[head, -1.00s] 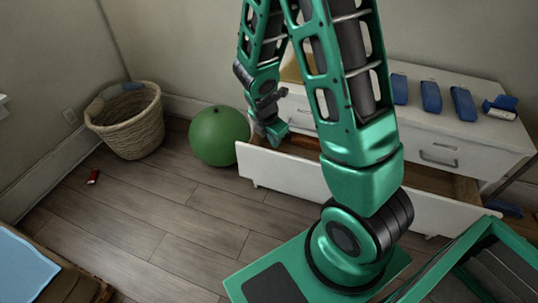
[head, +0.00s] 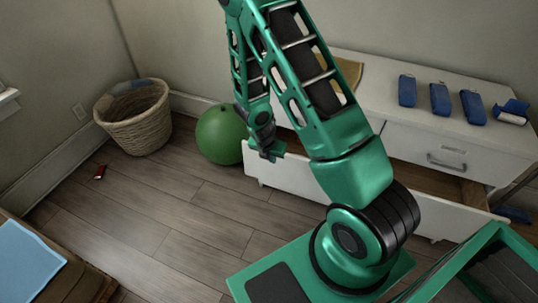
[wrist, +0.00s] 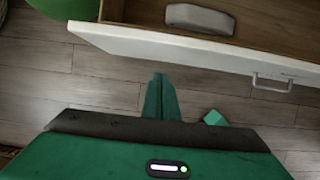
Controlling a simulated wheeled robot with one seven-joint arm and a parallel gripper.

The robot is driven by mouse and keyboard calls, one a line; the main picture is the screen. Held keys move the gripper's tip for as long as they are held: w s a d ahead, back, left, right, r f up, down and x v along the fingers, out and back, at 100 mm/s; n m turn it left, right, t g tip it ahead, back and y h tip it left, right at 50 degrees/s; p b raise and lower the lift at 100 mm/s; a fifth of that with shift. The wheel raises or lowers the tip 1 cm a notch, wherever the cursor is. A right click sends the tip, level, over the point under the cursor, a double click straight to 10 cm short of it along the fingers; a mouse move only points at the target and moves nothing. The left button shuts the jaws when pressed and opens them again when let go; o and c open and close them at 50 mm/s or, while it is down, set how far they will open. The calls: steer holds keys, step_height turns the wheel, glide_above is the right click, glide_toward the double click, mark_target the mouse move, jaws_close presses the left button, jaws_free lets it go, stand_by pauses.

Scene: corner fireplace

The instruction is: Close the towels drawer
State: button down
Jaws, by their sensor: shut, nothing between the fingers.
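The wide lower drawer is pulled open from the white dresser, and its front panel (head: 285,175) stands well out from the body. In the wrist view the same white drawer front (wrist: 180,50) crosses the upper part, with a handle (wrist: 272,83) at right. A grey rounded item (wrist: 199,18) lies inside; I cannot tell what it is. My gripper (head: 272,153) is shut and empty near the left end of the drawer front. Its fingers (wrist: 161,88) point toward the panel's outer face in the wrist view; I cannot tell whether they touch it. My arm hides the drawer's middle in the head view.
A green ball (head: 219,134) sits left of the drawer. A wicker basket (head: 136,118) stands in the corner, with a small red item (head: 100,172) on the floor. Several blue items (head: 440,98) lie on the dresser top (head: 380,75). The wooden floor before the drawer is clear.

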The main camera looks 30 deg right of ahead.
steer(key=w+d+f, duration=0.1)
steer(key=d, duration=0.1)
steer(key=w+d+f, duration=0.1)
steer(key=w+d, duration=0.1)
steer(key=shift+f, duration=0.15)
stand_by(0.4)
